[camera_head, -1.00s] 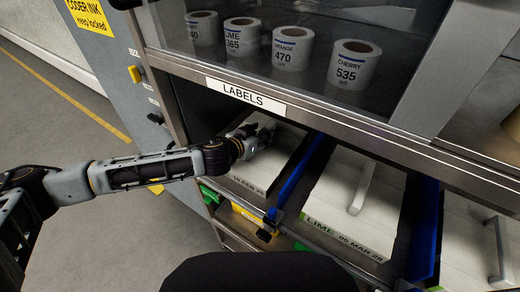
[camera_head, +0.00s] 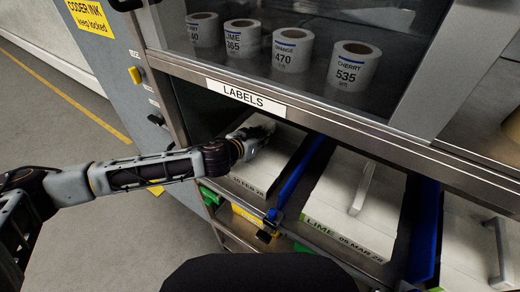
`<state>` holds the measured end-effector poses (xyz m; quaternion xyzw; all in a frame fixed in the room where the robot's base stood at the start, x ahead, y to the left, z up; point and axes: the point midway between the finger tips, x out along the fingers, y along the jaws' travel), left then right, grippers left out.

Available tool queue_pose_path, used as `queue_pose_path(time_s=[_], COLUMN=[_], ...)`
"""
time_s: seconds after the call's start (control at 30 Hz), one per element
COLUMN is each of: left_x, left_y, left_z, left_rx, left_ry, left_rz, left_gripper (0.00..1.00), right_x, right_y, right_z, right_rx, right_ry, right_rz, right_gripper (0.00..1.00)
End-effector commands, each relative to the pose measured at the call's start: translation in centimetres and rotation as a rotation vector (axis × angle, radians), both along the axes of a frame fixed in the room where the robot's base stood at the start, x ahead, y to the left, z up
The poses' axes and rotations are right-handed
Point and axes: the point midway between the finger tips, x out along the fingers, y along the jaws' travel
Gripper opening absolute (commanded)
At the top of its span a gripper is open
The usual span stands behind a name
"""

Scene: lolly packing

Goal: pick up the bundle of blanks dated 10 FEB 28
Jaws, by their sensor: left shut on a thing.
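The bundle of blanks (camera_head: 240,178) is a pale stack in the left bay under the LABELS sign. Its front label is partly covered by my arm, and the readable part ends in FEB 28. My left gripper (camera_head: 262,133) is over the far part of this bundle and is shut on it. The fingertips and the part they grip are mostly hidden by the wrist and the shelf edge. I cannot tell whether the bundle is clear of the bay floor. My right gripper is not in view.
Blue dividers (camera_head: 297,182) flank the middle bay, which holds a LIME bundle (camera_head: 342,212) dated 05 MAR 28 with a white upright handle. Another bundle (camera_head: 465,235) lies at the right. The metal shelf edge (camera_head: 330,131) overhangs the bays. Label rolls (camera_head: 354,66) stand behind glass above.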

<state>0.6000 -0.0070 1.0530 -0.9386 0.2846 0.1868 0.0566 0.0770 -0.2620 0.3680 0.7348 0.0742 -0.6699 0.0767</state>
Motion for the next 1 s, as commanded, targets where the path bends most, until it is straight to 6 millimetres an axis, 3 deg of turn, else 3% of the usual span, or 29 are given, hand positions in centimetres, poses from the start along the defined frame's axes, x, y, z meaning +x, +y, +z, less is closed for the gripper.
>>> queue_pose_path(time_s=[0.63,1.0], left_x=[0.1,0.1], left_y=[-0.1,-0.1], left_z=[0.9,4.3], left_rx=[-0.004,-0.006], left_ry=[-0.007,-0.009], left_rz=[0.000,-0.001], left_gripper=[0.00,0.00], right_x=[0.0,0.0], right_y=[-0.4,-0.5], right_z=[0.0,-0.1], right_rx=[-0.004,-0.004], right_ry=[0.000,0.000], right_rz=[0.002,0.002], right_gripper=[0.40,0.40])
